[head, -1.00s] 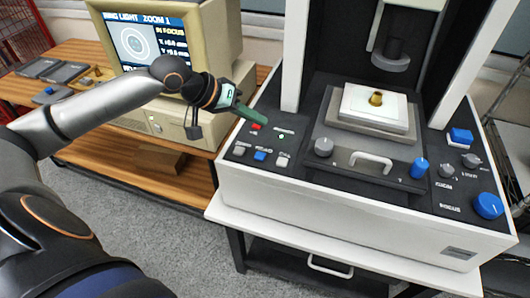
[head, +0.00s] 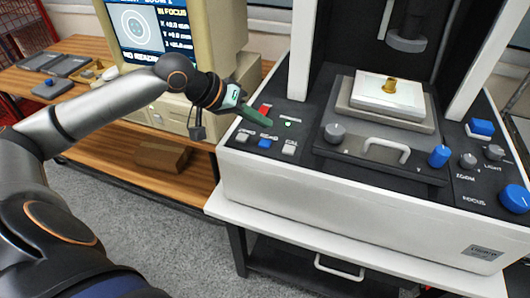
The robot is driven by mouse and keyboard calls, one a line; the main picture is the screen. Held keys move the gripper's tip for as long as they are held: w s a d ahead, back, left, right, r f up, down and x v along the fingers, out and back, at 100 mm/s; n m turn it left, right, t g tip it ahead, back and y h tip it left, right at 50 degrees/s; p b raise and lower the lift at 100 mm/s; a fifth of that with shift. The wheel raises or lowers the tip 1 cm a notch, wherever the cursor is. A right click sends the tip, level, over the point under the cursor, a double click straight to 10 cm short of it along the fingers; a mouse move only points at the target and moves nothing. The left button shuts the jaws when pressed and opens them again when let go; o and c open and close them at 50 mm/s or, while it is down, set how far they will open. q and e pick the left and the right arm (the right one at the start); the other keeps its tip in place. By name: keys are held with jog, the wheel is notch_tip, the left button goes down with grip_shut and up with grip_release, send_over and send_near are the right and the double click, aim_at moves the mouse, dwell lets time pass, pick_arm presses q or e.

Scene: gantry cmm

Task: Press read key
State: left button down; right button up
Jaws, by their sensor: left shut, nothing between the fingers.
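The blue key (head: 264,143), whose label reads READ, sits on the black control panel (head: 310,110) between two pale keys: the left one (head: 241,138) and the right one (head: 289,149). My left gripper (head: 268,122) is shut and empty, its green fingers pointing down to the right. In the picture its tips lie just above the blue key, over the panel behind it. I see no contact, but the height above the panel is hard to tell. My right gripper is not in view.
A red switch (head: 264,110) and a lit green lamp (head: 288,124) are close to my fingertips. A stage with a white plate (head: 375,97) and brass part (head: 389,85) is to the right. A monitor (head: 150,28) stands left, partly hidden by my arm.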

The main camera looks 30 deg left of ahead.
aim_at(261, 144)
pick_arm(q)
notch_tip(261, 144, down, 2)
jog(key=shift+f, duration=0.55)
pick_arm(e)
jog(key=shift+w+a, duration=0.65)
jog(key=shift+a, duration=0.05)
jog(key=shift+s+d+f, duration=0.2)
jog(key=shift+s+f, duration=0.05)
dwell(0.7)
pick_arm(q)
jog(key=shift+f, duration=0.45)
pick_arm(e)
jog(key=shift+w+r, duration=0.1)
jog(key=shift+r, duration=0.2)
